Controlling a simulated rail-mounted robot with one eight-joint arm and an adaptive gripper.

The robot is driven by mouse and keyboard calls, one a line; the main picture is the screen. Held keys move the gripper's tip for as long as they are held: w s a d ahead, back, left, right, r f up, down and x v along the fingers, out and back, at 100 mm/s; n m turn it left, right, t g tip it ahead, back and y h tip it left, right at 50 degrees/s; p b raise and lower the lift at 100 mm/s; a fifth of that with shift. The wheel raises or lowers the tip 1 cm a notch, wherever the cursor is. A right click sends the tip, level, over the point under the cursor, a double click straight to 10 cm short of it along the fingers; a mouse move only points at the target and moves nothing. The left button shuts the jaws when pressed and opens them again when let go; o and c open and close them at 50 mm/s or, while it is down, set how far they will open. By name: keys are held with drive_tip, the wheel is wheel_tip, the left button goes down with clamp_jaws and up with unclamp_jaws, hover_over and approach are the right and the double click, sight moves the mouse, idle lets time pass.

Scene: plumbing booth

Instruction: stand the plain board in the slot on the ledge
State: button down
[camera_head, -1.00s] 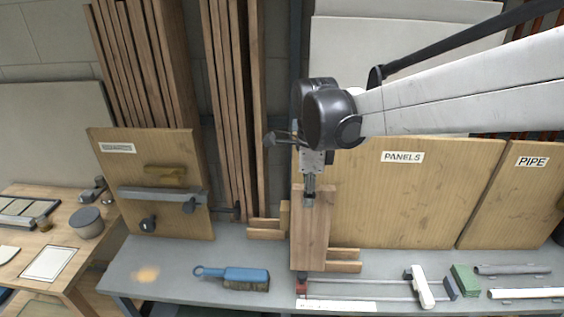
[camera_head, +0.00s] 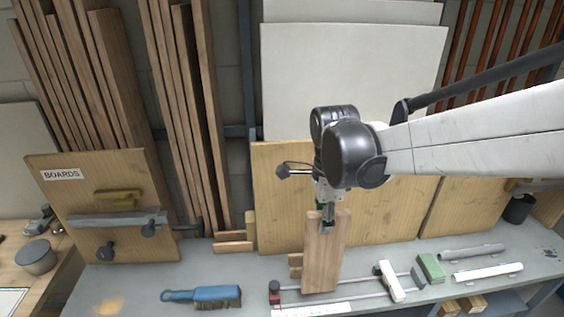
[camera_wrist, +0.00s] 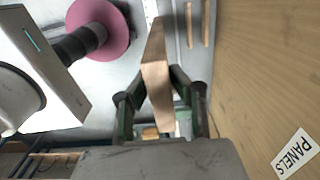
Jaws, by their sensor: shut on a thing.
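My gripper (camera_head: 328,222) is shut on the upper end of a plain wooden board (camera_head: 324,258). The board hangs nearly upright, leaning slightly, over the grey ledge (camera_head: 190,272). In the wrist view the board (camera_wrist: 157,75) runs out between my gripper's fingers (camera_wrist: 153,92). A pair of short wooden strips (camera_head: 295,266) on the ledge is partly hidden behind the board. Another pair of wooden strips (camera_head: 233,242) lies further left. The strips look like slot rails; I cannot tell whether the board's lower end touches the ledge.
A blue-handled brush (camera_head: 205,294) lies left of the board. A clamp (camera_head: 391,281), a green block (camera_head: 431,267) and grey and white pipes (camera_head: 488,271) lie to the right. A large wooden panel (camera_head: 280,195) stands behind. The ledge between brush and left strips is clear.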

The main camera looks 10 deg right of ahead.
drive_tip(key=shift+w+b, duration=0.55)
drive_tip(key=shift+w, duration=5.4)
wheel_tip(320, 180, down, 7)
drive_tip(key=b, duration=0.5)
drive_tip(key=shift+d, duration=0.45)
drive_tip(key=shift+w, duration=0.1)
drive_tip(key=c, duration=1.5)
unclamp_jaws()
drive_tip(key=shift+o, duration=0.2)
wheel_tip(320, 180, up, 12)
